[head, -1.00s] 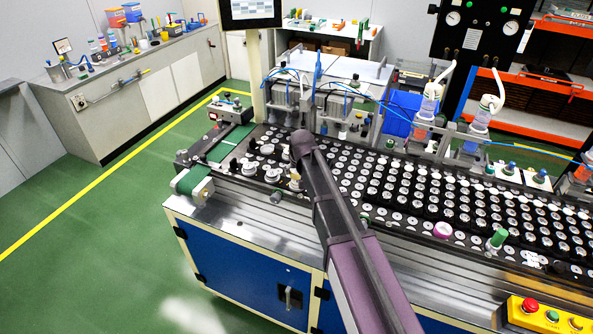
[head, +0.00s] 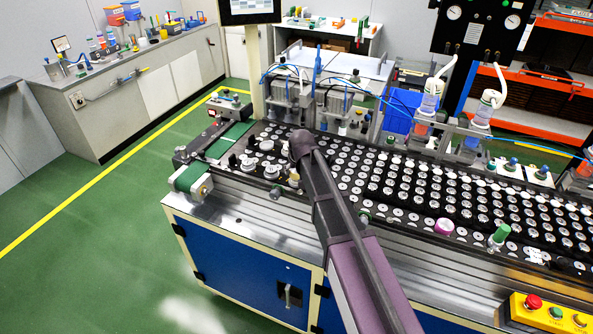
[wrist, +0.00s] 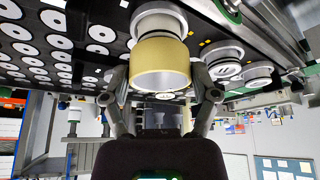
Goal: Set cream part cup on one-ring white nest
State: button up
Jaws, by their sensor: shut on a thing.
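My gripper (wrist: 161,74) is shut on the cream part cup (wrist: 160,62), with one finger on each side of it. Directly beyond the cup in the wrist view is a round white nest (wrist: 160,13), lined up with it. The cup hides part of this nest, and I cannot tell whether they touch or how many rings it has. In the head view a small cream piece (head: 294,180), likely the cup, shows just left of my arm, over the black plate. My fingers are hidden there.
More round white nests (wrist: 257,72) stand beside the cup; in the head view they sit at the plate's left end (head: 249,165). Rows of white discs (head: 400,195) fill the black plate. A purple cup (head: 443,227) and a green-topped peg (head: 500,235) stand near its front edge.

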jog(key=shift+f, duration=0.3)
jog(key=o, duration=1.1)
jog(key=shift+o, duration=0.2)
jog(key=shift+r, duration=0.1)
